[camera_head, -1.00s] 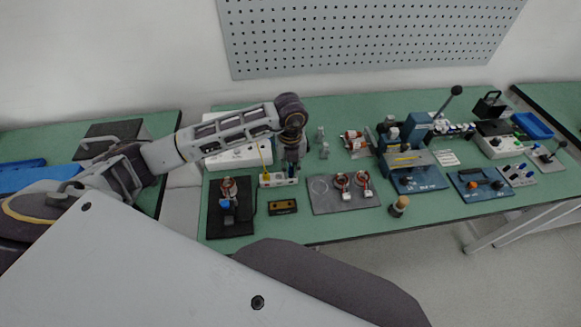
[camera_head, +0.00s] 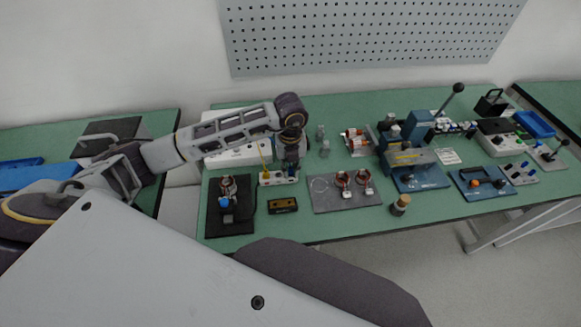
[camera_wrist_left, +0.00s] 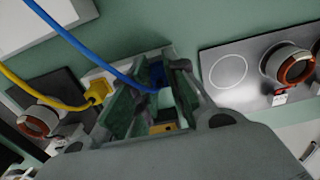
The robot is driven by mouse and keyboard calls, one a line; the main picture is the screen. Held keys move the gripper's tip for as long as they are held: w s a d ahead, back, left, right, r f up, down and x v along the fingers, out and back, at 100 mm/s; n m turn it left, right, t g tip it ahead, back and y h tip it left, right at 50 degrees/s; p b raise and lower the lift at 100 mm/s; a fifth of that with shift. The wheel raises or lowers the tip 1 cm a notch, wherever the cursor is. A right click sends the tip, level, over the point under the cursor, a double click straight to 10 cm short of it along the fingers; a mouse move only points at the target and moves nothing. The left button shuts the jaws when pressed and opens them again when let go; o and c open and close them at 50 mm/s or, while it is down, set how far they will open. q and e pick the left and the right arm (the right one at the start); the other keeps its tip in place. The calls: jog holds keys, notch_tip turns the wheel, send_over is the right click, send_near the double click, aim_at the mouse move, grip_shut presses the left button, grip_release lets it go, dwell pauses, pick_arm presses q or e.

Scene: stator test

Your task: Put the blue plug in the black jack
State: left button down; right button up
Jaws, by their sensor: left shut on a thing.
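My left gripper (camera_head: 291,172) is over the right part of the white jack block (camera_head: 266,180). In the left wrist view its fingers (camera_wrist_left: 152,108) are shut on the blue plug (camera_wrist_left: 157,76), whose blue cable (camera_wrist_left: 100,58) runs up and left. The plug is mostly hidden between the fingers. The black jack is hidden behind the gripper, so I cannot tell whether the plug touches it. A yellow plug (camera_wrist_left: 97,91) with a yellow cable sits in the left part of the block. My right gripper is not in view.
Left of the block is a black plate (camera_head: 231,225) with a copper coil. A small black-and-brown box (camera_head: 283,205) lies in front. A grey plate (camera_head: 325,206) with two coils is to the right, and a white case (camera_head: 238,155) behind. Green table shows between them.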

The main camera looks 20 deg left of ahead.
pick_arm(q)
jog(key=c, duration=1.3)
grip_release()
jog(key=shift+r, duration=6.05)
